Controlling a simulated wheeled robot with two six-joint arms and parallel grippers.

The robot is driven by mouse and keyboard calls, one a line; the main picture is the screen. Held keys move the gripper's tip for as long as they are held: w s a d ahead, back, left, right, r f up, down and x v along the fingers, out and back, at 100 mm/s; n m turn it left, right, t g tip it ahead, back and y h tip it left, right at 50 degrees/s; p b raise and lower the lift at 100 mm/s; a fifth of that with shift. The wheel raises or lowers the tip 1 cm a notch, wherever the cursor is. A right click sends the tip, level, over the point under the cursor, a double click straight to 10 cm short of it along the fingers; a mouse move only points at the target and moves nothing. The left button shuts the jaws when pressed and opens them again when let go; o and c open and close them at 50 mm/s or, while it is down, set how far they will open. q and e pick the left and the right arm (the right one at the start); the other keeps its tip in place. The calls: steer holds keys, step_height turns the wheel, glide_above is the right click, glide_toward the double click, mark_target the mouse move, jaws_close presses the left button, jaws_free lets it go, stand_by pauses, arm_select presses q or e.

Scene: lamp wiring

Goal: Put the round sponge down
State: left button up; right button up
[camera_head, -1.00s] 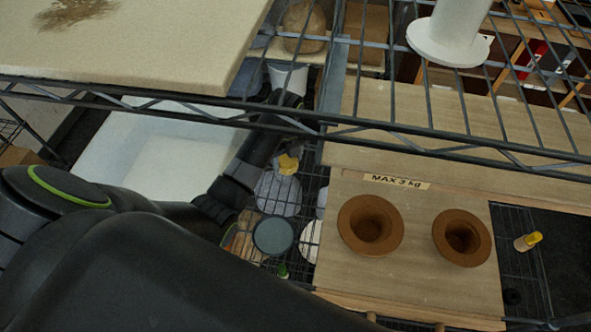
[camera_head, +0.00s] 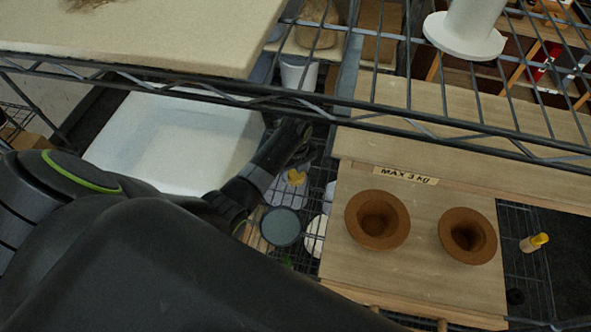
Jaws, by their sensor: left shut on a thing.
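My left arm reaches in from the left, and its gripper (camera_head: 303,152) is beside the right end of the white basin, below the wire shelf. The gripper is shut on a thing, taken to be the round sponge. The fingertips are small and dark, and I cannot make out the sponge itself. My right gripper is out of view.
The white basin (camera_head: 165,150) is left of the gripper. A wire shelf (camera_head: 430,130) crosses above. A grey-blue round lid (camera_head: 280,227) and a yellow item (camera_head: 296,177) lie below.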

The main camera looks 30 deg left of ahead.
mark_target(296, 173)
arm_select(q)
steer(key=o, duration=0.4)
steer(key=shift+f, duration=0.15)
steer(key=o, duration=0.5)
step_height(296, 173, up, 12)
steer(key=shift+r, duration=0.2)
steer(key=shift+f, duration=0.1)
